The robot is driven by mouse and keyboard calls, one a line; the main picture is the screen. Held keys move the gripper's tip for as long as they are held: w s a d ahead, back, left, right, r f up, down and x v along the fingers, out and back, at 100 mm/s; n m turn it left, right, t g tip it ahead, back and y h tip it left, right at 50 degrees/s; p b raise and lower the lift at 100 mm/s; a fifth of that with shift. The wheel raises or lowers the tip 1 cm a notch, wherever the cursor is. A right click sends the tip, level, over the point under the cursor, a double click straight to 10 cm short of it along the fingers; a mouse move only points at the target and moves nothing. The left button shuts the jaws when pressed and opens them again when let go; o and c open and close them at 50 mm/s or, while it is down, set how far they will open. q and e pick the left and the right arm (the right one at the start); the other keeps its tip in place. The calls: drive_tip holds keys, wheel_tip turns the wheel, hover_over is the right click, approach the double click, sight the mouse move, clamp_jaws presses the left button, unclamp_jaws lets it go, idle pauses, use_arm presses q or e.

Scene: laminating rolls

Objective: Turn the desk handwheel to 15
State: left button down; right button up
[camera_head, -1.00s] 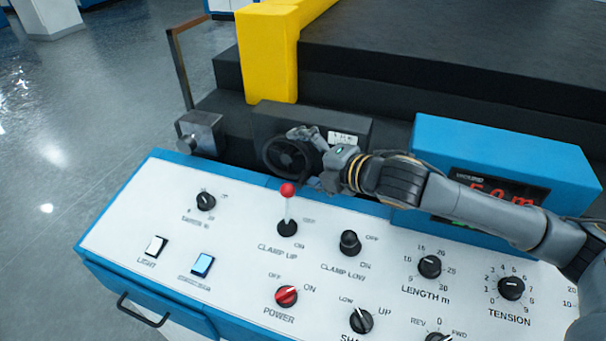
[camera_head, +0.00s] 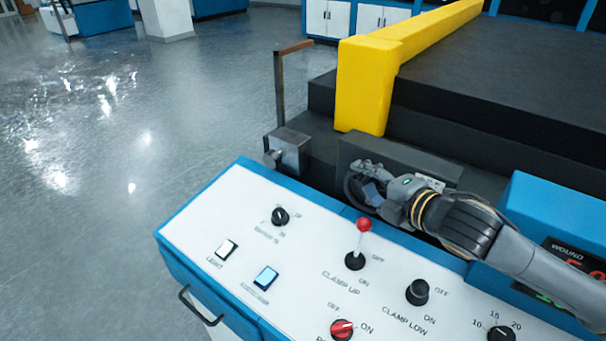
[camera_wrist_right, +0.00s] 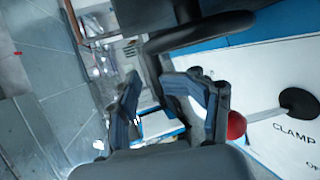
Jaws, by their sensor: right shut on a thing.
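The desk handwheel (camera_head: 350,190) is a dark wheel on the front of a dark box behind the control desk. In the head view my right gripper (camera_head: 370,181) is at the wheel and hides most of it. In the right wrist view the wheel's dark rim (camera_wrist_right: 200,33) lies just beyond the gripper fingers (camera_wrist_right: 160,98). The right gripper is shut on the handwheel, though the exact contact is hard to see. The wheel's value cannot be read; the white label (camera_head: 429,182) on the box is partly covered by my arm. My left gripper is not in view.
The white desk top (camera_head: 225,215) carries several knobs and switches. The red-tipped clamp lever (camera_head: 363,226) stands close below my right gripper and shows beside a finger in the wrist view (camera_wrist_right: 236,125). A blue display box (camera_head: 535,215) is at right. A yellow guard (camera_head: 366,85) rises behind.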

drive_tip(key=w+a+p, duration=0.1)
drive_tip(key=w+a, duration=0.1)
drive_tip(key=a, duration=1.2)
drive_tip(key=shift+w+f, duration=0.2)
drive_tip(key=shift+f, duration=0.2)
drive_tip(key=shift+p, duration=0.3)
drive_tip(key=shift+p, duration=0.3)
